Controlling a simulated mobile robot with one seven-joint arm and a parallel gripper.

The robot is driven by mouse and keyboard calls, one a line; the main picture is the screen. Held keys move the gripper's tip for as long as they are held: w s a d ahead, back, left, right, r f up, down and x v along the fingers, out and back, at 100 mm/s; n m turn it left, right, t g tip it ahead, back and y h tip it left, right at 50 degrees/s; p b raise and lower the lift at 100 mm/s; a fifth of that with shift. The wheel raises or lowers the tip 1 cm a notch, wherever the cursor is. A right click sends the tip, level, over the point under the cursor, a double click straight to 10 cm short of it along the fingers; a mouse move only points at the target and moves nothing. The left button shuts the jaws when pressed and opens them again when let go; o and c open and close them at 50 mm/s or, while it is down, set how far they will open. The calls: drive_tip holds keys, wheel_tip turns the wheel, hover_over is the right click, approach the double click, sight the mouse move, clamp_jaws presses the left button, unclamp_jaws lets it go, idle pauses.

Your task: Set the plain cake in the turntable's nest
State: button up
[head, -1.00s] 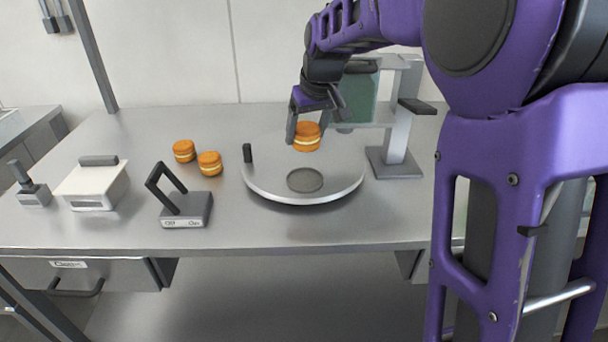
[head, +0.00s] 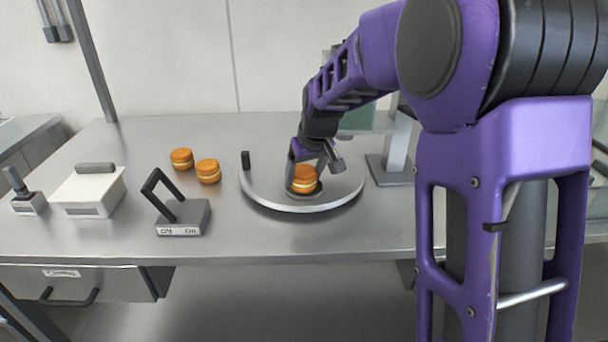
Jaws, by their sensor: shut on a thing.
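The held cake (head: 304,181) is a small round orange-brown cake with a pale filling band. My gripper (head: 305,172) is shut on it, with a finger showing at its left side. The cake is at the dark round nest (head: 304,195) near the front of the silver turntable (head: 266,199). The nest's dark rim shows around the cake's lower part. I cannot tell whether the cake rests on the nest's floor or is just above it. Two similar cakes, one (head: 182,159) behind the other (head: 208,171), stand on the table left of the turntable.
A black post (head: 245,160) stands at the turntable's left rim. A lever switch box (head: 183,217), a white lidded box (head: 88,192) and a small grey device (head: 28,198) stand on the left. A grey stand (head: 392,170) is behind right. The table front (head: 290,240) is clear.

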drive_tip(key=shift+f, duration=0.1)
drive_tip(key=o, duration=0.4)
drive_tip(key=shift+f, duration=0.1)
drive_tip(key=o, duration=0.4)
drive_tip(key=shift+c, duration=0.2)
drive_tip(key=shift+r, duration=0.5)
drive_tip(key=p+v, duration=0.1)
drive_tip(key=v, duration=1)
drive_tip(key=shift+s+r+p, duration=0.2)
drive_tip(key=shift+r+p, duration=0.05)
drive_tip(key=shift+p, duration=0.05)
